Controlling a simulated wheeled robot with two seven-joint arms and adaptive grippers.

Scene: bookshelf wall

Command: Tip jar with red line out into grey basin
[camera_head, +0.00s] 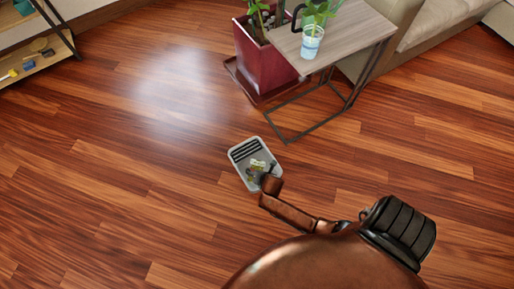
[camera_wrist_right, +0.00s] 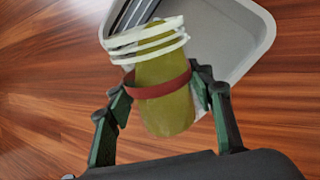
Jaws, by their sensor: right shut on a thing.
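The jar with the red line (camera_wrist_right: 166,112) shows in the right wrist view, with olive-green contents, a red band around it and a white ridged neck. My right gripper (camera_wrist_right: 158,88) is shut on it, one finger on each side. The neck points away from the gripper, toward the grey basin (camera_wrist_right: 262,28); whether anything comes out cannot be told. In the head view the basin (camera_head: 240,154) is on the wooden floor, and the small pale and yellowish jar (camera_head: 257,165) shows over it. My left gripper is not in view.
A dark red planter (camera_head: 265,60) and a side table (camera_head: 335,38) with a cup (camera_head: 311,42) stand beyond the basin. A sofa (camera_head: 440,25) is at the top right, a low shelf (camera_head: 30,60) at the top left. The floor left of the basin is clear.

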